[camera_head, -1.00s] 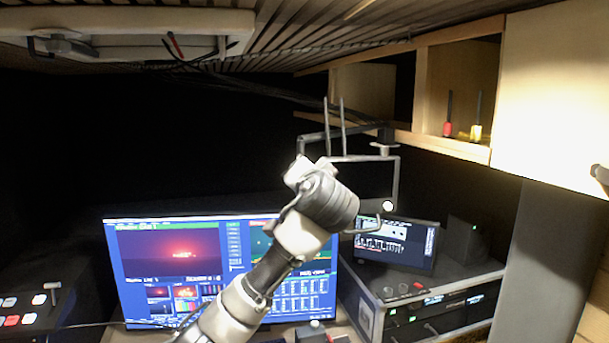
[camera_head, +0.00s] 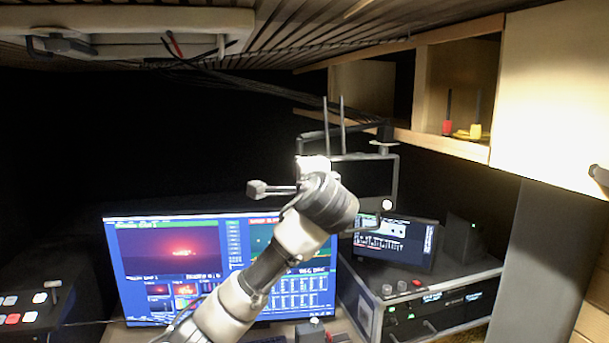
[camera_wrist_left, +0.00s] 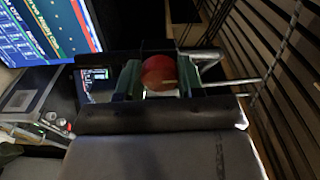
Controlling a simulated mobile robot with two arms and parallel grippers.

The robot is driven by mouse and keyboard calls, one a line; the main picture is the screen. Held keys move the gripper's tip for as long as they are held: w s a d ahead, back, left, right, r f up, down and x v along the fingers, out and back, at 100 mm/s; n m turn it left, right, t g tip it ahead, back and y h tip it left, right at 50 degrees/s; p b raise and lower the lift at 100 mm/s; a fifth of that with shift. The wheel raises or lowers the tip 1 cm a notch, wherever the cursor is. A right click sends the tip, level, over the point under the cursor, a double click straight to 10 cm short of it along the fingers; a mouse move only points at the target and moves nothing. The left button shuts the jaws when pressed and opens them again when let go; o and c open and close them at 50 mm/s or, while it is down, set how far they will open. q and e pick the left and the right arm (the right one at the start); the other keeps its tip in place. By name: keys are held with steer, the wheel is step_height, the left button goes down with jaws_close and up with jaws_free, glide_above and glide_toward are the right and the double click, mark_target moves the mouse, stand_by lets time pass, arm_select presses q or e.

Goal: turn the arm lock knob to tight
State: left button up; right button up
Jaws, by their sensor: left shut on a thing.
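The arm lock knob (camera_wrist_left: 160,72) is a round red knob with a pale mark near its lower right side in the left wrist view. My left gripper (camera_wrist_left: 160,80) is shut on it, with one dark green finger on each side. In the head view my left arm reaches up to a grey metal arm frame (camera_head: 396,180) with two thin upright rods. There my own wrist hides the knob and the fingertips. The knob's tight marking cannot be made out. My right gripper is not in view.
A large lit monitor (camera_head: 180,250) stands behind my left arm. A smaller screen (camera_head: 395,243) sits on a rack case (camera_head: 430,285) at right. A wooden shelf (camera_head: 440,145) above holds red and yellow-handled tools. A control panel (camera_head: 25,305) is at lower left.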

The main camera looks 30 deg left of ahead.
arm_select(q)
steer(key=shift+d+f+m, duration=0.1)
steer(key=shift+m, duration=0.3)
steer(key=o, duration=0.9)
steer(key=b+v, duration=0.5)
steer(key=v, duration=0.6)
steer(key=shift+w, duration=0.1)
